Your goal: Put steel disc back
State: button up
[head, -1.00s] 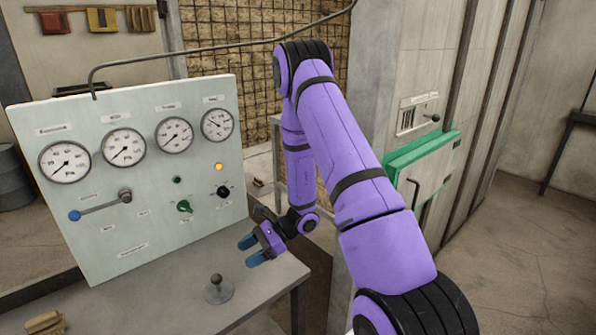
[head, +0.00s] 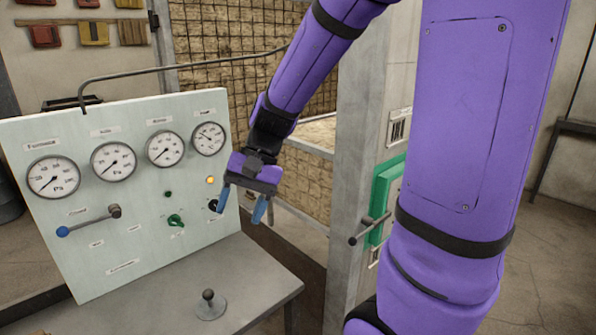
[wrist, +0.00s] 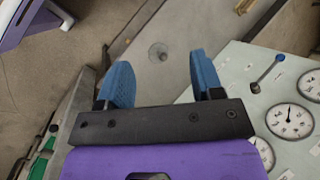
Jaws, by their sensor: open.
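A grey steel disc (head: 211,306) with an upright knobbed stem lies on the bench top (head: 165,318), in front of the gauge panel. It also shows in the wrist view (wrist: 158,53), beyond and between my fingertips. My gripper (head: 242,212) is purple and black with blue fingers. It hangs above the bench's back right part, near the panel's right edge, with its fingers pointing down. In the wrist view my gripper (wrist: 164,80) is open and empty, with the disc well apart from it.
The gauge panel (head: 125,240) carries several dials, a blue-tipped lever (head: 88,222) and a green knob (head: 176,220). A green hatch (head: 384,185) with a handle is right of the bench, partly hidden by my arm. The bench front around the disc looks clear.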

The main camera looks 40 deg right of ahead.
jog(key=s+d+r+n+t+h, duration=0.3)
jog(key=s+r+n+t+h, duration=0.3)
jog(key=s+r, duration=0.4)
jog(key=shift+s+r, duration=0.2)
jog(key=shift+s, duration=0.9)
